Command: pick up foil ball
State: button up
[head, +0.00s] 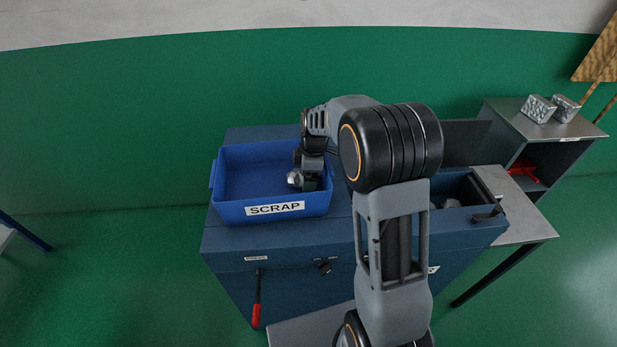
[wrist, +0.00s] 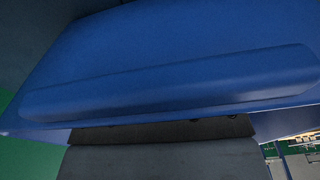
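A small silvery lump, which looks like the foil ball (head: 293,178), shows inside the blue scrap bin (head: 235,209) near its right wall. My gripper (head: 303,182) reaches down into the right side of the bin, right up against the lump. The fingers are small and dark there, and I cannot tell whether they are closed around the lump or only beside it. The wrist view is filled mostly by a smooth blue surface, likely the bin (wrist: 170,80). Neither the foil ball nor the fingertips can be made out in it.
The bin stands on a dark blue cabinet (head: 300,240). An open compartment (head: 455,190) lies right of my arm. A grey side shelf (head: 545,127) at the right carries two silvery blocks (head: 550,108).

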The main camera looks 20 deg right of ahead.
jog(key=c, duration=0.9)
jog(key=shift+o, duration=0.2)
jog(key=shift+r, duration=0.1)
